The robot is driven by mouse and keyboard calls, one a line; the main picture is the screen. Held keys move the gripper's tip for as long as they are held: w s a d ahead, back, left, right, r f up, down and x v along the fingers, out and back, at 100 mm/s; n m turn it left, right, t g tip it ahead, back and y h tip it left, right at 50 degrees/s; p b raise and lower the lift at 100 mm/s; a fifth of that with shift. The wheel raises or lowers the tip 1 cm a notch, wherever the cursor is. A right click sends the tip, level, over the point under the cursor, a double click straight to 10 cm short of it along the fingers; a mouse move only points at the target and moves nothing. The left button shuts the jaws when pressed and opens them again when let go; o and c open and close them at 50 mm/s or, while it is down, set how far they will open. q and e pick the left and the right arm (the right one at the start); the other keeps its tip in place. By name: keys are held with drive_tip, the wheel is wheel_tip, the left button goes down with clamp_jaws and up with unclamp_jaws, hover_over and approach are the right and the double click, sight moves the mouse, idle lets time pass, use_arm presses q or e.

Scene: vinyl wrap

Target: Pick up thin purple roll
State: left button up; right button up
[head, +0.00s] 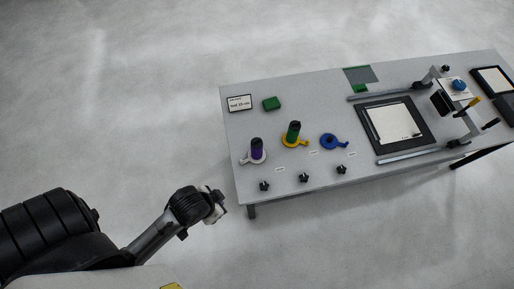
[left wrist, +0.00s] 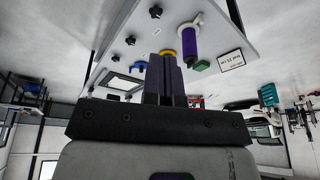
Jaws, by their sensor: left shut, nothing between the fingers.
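The thin purple roll (head: 257,150) stands upright on a white holder (head: 247,160) near the left front corner of the table. It also shows in the left wrist view (left wrist: 190,42), beyond my fingers. My left gripper (head: 220,204) is off the table's left front corner, apart from the roll. In the left wrist view its fingers (left wrist: 165,68) are together with nothing held between them. My right gripper is not in view.
A green roll (head: 293,133) on a yellow holder and a blue holder (head: 331,141) stand right of the purple roll. Black knobs (head: 304,178) line the table's front edge. A green block (head: 271,103) and a sign (head: 239,103) lie behind. Floor left of the table is clear.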

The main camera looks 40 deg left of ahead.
use_arm(q)
drive_tip(key=o, duration=1.7)
drive_tip(key=shift+c, duration=0.2)
